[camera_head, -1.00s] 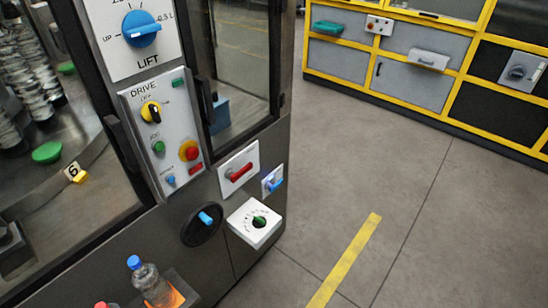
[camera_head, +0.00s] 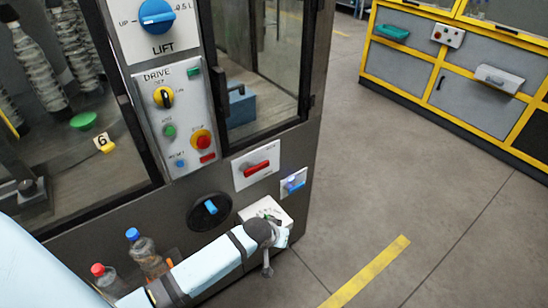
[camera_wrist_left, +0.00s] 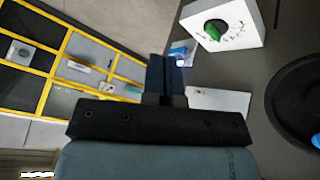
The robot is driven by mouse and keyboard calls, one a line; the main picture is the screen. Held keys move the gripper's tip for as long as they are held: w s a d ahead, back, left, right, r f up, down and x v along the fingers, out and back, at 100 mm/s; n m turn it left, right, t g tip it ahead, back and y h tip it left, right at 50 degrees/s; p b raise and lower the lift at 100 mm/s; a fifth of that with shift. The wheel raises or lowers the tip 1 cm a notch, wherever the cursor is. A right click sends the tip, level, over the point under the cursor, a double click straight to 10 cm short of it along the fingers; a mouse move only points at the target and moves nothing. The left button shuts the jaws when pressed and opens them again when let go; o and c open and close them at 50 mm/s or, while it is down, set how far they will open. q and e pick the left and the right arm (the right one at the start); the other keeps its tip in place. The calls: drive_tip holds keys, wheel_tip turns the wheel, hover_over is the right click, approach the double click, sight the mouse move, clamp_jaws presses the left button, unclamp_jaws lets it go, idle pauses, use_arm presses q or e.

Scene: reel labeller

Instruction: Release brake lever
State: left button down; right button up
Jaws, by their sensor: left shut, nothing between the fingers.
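No label reading "brake" can be made out. A small blue lever (camera_head: 293,183) sits on a small pale plate at the machine's right front edge. To its left, a red lever (camera_head: 257,168) lies across a white plate. My left gripper (camera_head: 284,237) is low in front of the white box with the green knob, partly hidden by my own wrist. In the left wrist view my gripper (camera_wrist_left: 167,72) has its fingers together and empty. The blue lever (camera_wrist_left: 179,54) shows just beside the fingertips there; whether they touch cannot be told. The red lever is hidden in that view.
The box with the green knob (camera_wrist_left: 217,28) and a round black disc (camera_head: 209,212) with a blue handle are close by. Open floor (camera_head: 420,190) lies to the right.

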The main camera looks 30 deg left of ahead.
use_arm(q)
drive_tip(key=w+a+r+n+g+y, duration=0.1)
drive_tip(key=w+a+r+n, duration=0.1)
drive_tip(key=w+a+r, duration=0.3)
wheel_tip(320, 180, up, 17)
drive_tip(key=n+g+y, duration=0.3)
drive_tip(key=n+g, duration=0.1)
drive_tip(key=n, duration=0.5)
hover_over(262, 163)
drive_tip(key=s+d, duration=0.1)
drive_tip(key=d, duration=0.2)
drive_tip(key=shift+s+a+f, duration=0.15)
drive_tip(key=shift+a, duration=0.1)
use_arm(e)
drive_tip(key=shift+s+a+f, duration=0.15)
drive_tip(key=shift+a, duration=0.1)
use_arm(q)
drive_tip(key=x, duration=0.8)
drive_tip(key=p+x, duration=0.1)
drive_tip(key=x, duration=0.4)
drive_tip(key=shift+s+d+f, duration=0.1)
drive_tip(key=shift+s+d, duration=0.15)
drive_tip(key=shift+s, duration=0.15)
drive_tip(key=shift+f, duration=0.45)
use_arm(e)
drive_tip(key=shift+d+r, duration=0.15)
drive_tip(key=shift+r, duration=0.55)
drive_tip(key=shift+f, duration=0.1)
